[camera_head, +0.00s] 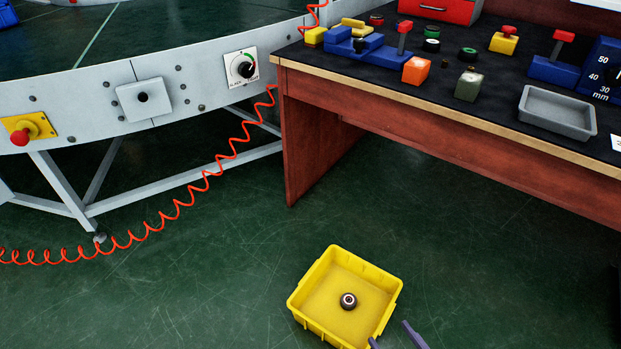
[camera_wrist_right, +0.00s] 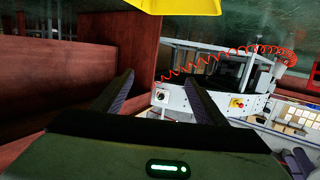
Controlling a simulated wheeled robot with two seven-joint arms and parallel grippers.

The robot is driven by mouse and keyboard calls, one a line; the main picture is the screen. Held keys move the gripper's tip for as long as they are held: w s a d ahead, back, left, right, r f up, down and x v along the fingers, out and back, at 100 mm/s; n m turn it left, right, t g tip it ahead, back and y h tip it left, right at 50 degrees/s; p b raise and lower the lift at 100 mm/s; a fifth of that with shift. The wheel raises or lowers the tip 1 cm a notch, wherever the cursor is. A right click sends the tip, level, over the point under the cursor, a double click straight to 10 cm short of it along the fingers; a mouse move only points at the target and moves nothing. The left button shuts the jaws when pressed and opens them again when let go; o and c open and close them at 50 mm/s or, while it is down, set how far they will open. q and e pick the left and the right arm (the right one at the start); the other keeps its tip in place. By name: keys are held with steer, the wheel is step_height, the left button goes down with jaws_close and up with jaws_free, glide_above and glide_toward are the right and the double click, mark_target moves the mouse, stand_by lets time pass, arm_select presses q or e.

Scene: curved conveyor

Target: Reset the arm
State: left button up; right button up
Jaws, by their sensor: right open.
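My right gripper (camera_head: 393,338) shows only its two dark fingertips at the bottom edge of the head view, by the front right corner of the yellow bin (camera_head: 308,307). In the right wrist view the right gripper (camera_wrist_right: 160,85) has its fingers spread with nothing between them. The yellow bin stands on the green floor and holds a small dark round part with a light ring (camera_head: 348,300). A piece of the bin (camera_wrist_right: 180,5) also shows at the top of the wrist view. My left gripper is in neither view.
A wooden workbench (camera_head: 440,150) stands at the right, with a grey tray (camera_head: 557,112), an orange block (camera_head: 416,70) and several small fixtures on top. The curved conveyor (camera_head: 200,90) is at the left. A red coiled cable (camera_head: 165,212) hangs down to the floor.

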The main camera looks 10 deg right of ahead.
steer(key=w+a+r+g+h, duration=0.2)
steer(key=w+a+r+g, duration=0.2)
steer(key=a+r+g, duration=0.15)
steer(key=s+r+g, duration=0.7)
steer(key=s+r, duration=0.5)
steer(key=r, duration=0.2)
steer(key=w+a+f+n+t+y+b, duration=0.1)
steer(key=w+a+f+t+y+b, duration=0.15)
steer(key=a+b, duration=0.35)
steer(key=w+a+f+t+y+b, duration=0.1)
steer(key=w+a+t+y+b, duration=0.2)
steer(key=a, duration=0.5)
arm_select(q)
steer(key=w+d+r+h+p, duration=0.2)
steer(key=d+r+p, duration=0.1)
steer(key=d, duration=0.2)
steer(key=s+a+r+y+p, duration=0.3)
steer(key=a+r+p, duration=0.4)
steer(key=p, duration=1.7)
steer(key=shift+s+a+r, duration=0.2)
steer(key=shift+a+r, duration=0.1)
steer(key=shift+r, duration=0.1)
arm_select(e)
steer(key=s+d+r+h, duration=0.1)
steer(key=d+r+h, duration=0.2)
steer(key=d+r, duration=0.5)
step_height(320, 180, up, 4)
steer(key=shift+s+f+m+h, duration=0.2)
steer(key=shift+s+m+h, duration=0.1)
steer(key=shift+m+h, duration=0.1)
